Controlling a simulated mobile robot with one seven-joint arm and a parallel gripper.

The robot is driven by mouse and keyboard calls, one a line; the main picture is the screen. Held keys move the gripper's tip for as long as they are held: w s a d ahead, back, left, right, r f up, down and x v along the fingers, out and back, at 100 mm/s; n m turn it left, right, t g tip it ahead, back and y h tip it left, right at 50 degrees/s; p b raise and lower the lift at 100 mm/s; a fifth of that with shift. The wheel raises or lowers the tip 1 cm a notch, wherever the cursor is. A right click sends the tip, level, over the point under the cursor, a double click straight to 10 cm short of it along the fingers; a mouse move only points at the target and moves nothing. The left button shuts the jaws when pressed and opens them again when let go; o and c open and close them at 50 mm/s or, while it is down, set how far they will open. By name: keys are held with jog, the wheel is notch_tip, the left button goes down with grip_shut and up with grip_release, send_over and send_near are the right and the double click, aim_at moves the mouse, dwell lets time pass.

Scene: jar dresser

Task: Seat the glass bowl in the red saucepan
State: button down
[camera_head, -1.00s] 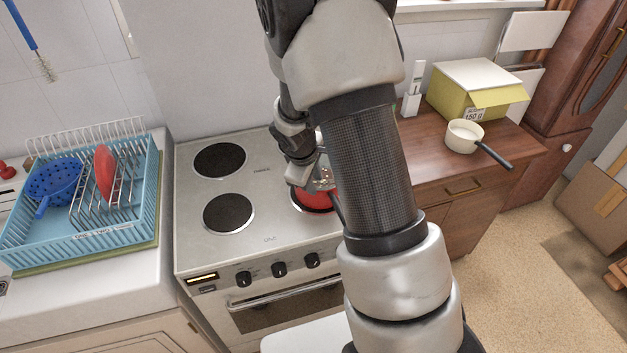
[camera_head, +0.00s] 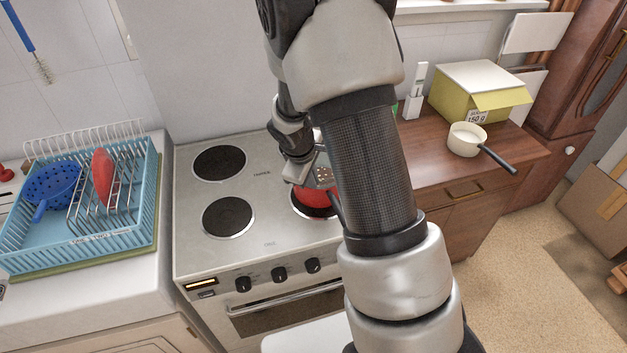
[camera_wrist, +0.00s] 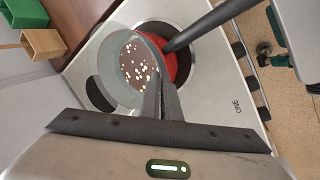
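The glass bowl (camera_wrist: 118,75) is clear, with dark brown contents and pale bits inside, in the wrist view. My gripper (camera_wrist: 162,92) is shut on its rim. The red saucepan (camera_wrist: 183,62) sits on a hob ring, its dark handle (camera_wrist: 212,25) pointing to the upper right in the wrist view. The bowl overlaps the saucepan and is offset to its left there; I cannot tell how high it is above it. In the head view the saucepan (camera_head: 312,203) shows below my gripper (camera_head: 322,180), partly behind my arm, and the bowl is hard to make out.
The stove (camera_head: 262,228) has free rings at left. A blue dish rack (camera_head: 95,232) stands left of it. On the wooden counter (camera_head: 432,165) to the right are a cream pot (camera_head: 464,140) and a yellow-green box (camera_head: 480,88).

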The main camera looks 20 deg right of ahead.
jog(key=c, duration=1.9)
grip_release()
jog(key=v, duration=1.7)
jog(key=shift+a+r, duration=0.15)
jog(key=shift+r, duration=0.05)
